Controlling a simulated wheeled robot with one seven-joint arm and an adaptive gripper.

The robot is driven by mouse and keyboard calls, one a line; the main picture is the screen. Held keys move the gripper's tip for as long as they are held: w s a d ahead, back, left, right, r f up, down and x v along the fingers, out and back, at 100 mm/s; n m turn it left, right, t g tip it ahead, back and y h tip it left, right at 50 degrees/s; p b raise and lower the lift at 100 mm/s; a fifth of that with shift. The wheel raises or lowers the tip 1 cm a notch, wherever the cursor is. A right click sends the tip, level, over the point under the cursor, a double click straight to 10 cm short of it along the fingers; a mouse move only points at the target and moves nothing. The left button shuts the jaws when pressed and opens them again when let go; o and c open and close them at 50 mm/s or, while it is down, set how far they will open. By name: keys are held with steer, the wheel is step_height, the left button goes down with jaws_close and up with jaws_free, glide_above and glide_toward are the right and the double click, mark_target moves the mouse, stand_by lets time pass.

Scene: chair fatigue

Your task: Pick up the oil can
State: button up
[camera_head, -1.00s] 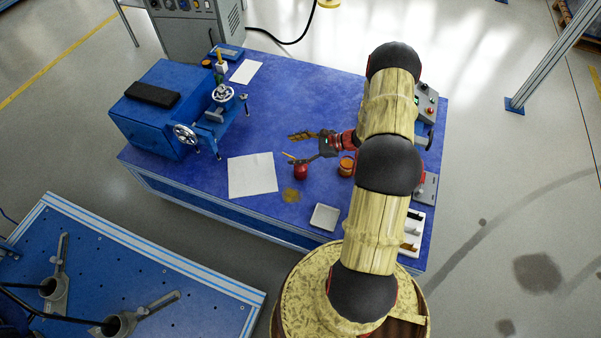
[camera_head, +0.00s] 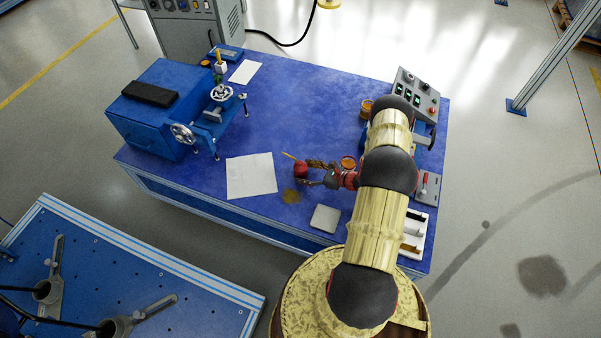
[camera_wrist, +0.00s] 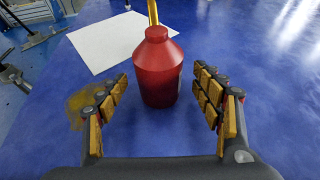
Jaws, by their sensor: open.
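The oil can (camera_wrist: 158,75) is red with a narrowing top and a thin yellow spout. It stands upright on the blue table in the wrist view. In the head view the oil can (camera_head: 301,170) sits right of the white paper. My gripper (camera_wrist: 158,98) is open, with a padded finger on each side of the can's lower body. The can is at or just beyond the fingertips, with gaps visible on both sides. In the head view my gripper (camera_head: 312,174) reaches in from the right, its fingers by the can.
White paper (camera_head: 251,176) lies left of the can, and a brown stain (camera_head: 291,196) is in front. An orange-topped jar (camera_head: 348,162) stands close to my wrist. A white square tray (camera_head: 325,218) is nearer. A blue machine with handwheels (camera_head: 158,108) occupies the table's left.

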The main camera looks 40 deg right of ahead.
steer(key=x, duration=0.3)
steer(key=shift+f+b, duration=0.2)
steer(key=shift+b, duration=0.2)
steer(key=shift+s+r, duration=0.1)
steer(key=c, duration=0.3)
steer(key=c, duration=1.3)
steer(key=shift+c, duration=0.3)
steer(key=shift+r, duration=0.1)
